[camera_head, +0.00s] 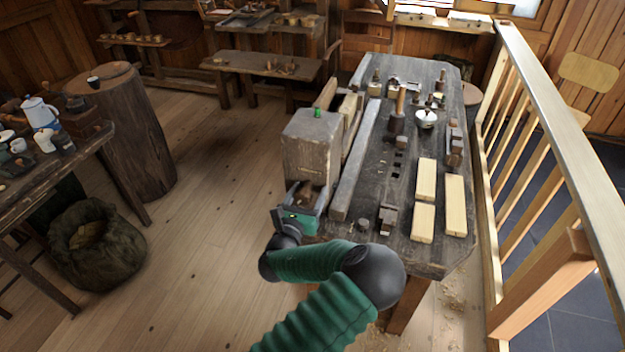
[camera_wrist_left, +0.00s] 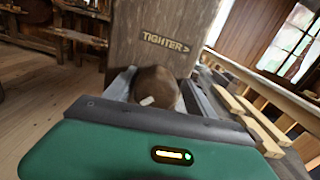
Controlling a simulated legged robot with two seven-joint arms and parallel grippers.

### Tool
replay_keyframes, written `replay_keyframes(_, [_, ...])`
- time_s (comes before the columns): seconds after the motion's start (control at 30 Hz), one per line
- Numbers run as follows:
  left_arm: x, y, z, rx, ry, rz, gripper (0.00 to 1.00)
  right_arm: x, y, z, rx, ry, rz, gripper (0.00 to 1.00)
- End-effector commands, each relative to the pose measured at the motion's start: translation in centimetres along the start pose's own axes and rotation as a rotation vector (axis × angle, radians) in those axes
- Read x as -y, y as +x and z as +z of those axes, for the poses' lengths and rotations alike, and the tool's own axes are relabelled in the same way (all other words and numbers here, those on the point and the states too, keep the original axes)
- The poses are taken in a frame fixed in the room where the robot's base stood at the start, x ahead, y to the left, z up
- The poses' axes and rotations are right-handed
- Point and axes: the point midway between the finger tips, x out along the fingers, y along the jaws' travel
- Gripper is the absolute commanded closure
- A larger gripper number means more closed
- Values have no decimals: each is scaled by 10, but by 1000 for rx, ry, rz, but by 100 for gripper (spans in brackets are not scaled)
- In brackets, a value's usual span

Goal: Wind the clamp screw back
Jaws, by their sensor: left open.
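The wooden clamp block (camera_head: 310,150) stands at the near left corner of the workbench. It also fills the upper middle of the left wrist view (camera_wrist_left: 150,22), with the word TIGHTER and an arrow pointing right. A rounded brown screw head (camera_wrist_left: 157,86) with a pale mark sits below that label. My left gripper (camera_head: 301,202) is open at the block's near face. Its grey fingers stand on either side of the screw head in the wrist view; I cannot tell whether they touch it. The screw shaft is hidden. My right gripper is not in view.
The workbench (camera_head: 375,160) carries pale wood blocks (camera_head: 425,180), a mallet-like tool (camera_head: 397,110) and a small pot (camera_head: 426,118). A railing (camera_head: 560,130) runs along its right. The floor left of the bench is clear up to a sack (camera_head: 95,245) and side table.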

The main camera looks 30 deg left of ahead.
Motion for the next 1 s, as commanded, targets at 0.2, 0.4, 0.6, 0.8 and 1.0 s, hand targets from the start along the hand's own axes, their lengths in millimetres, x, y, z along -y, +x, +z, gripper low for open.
replay_keyframes(0.2, [-1, -2, 0, 1, -1, 2, 36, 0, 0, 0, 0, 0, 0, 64])
replay_keyframes(0.4, [-1, 0, -1, -2, -1, 1, 53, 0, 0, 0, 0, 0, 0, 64])
replay_keyframes(0.6, [-1, 0, -1, -2, -1, 1, 79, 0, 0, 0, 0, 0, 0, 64])
replay_keyframes(0.8, [0, 0, -1, -2, -2, 0, 98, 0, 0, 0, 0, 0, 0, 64])
replay_keyframes(1.0, [-1, 0, -1, -2, -23, 0, 98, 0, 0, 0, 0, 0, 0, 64])
